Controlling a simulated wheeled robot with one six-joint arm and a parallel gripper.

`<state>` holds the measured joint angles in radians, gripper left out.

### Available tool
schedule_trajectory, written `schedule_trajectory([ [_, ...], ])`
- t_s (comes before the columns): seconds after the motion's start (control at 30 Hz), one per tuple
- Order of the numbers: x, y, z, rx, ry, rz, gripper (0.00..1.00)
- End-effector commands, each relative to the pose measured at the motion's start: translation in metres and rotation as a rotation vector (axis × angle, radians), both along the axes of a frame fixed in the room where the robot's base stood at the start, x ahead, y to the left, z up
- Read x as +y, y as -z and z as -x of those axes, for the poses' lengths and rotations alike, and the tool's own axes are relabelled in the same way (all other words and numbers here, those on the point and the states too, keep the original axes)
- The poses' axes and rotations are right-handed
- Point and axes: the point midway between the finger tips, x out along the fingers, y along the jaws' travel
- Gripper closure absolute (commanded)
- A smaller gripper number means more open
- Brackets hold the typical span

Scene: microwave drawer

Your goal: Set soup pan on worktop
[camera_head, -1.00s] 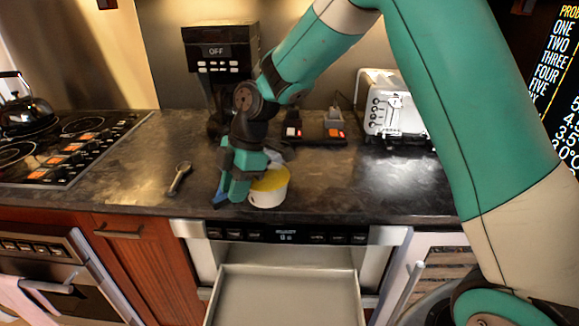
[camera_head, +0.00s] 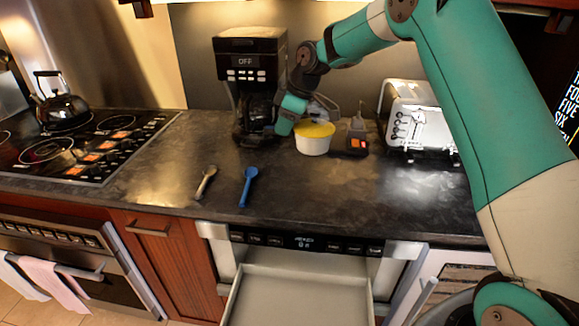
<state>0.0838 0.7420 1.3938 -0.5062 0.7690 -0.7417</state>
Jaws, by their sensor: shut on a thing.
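The soup pan (camera_head: 313,145) is a small white pot with yellow contents. It is upright at the back of the dark worktop (camera_head: 330,195), just right of the coffee maker. My gripper (camera_head: 303,118) reaches down from the upper right and is shut on the soup pan at its left and rear rim. The exact contact is partly hidden. I cannot tell whether the pan's base touches the worktop.
A black coffee maker (camera_head: 250,75) stands left of the pan. Small dark appliances (camera_head: 353,140) and a toaster (camera_head: 420,122) stand right. A wooden spoon (camera_head: 205,182) and blue spoon (camera_head: 248,187) lie in front. The microwave drawer (camera_head: 300,295) is open below. The front-right worktop is clear.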

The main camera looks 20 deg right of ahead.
Motion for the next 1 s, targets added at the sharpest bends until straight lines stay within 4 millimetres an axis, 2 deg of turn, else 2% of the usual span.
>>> schedule_trajectory([
  [0.1, 0.000, 0.032, 0.001, 0.006, -0.001, 0.000, 1.00],
  [0.3, 0.000, 0.071, 0.000, 0.000, 0.000, 0.001, 1.00],
  [0.47, 0.000, 0.085, 0.000, -0.001, -0.001, 0.001, 1.00],
  [0.7, 0.000, 0.119, 0.000, -0.001, -0.002, 0.000, 1.00],
  [1.0, 0.000, 0.125, 0.000, -0.003, -0.001, 0.000, 1.00],
])
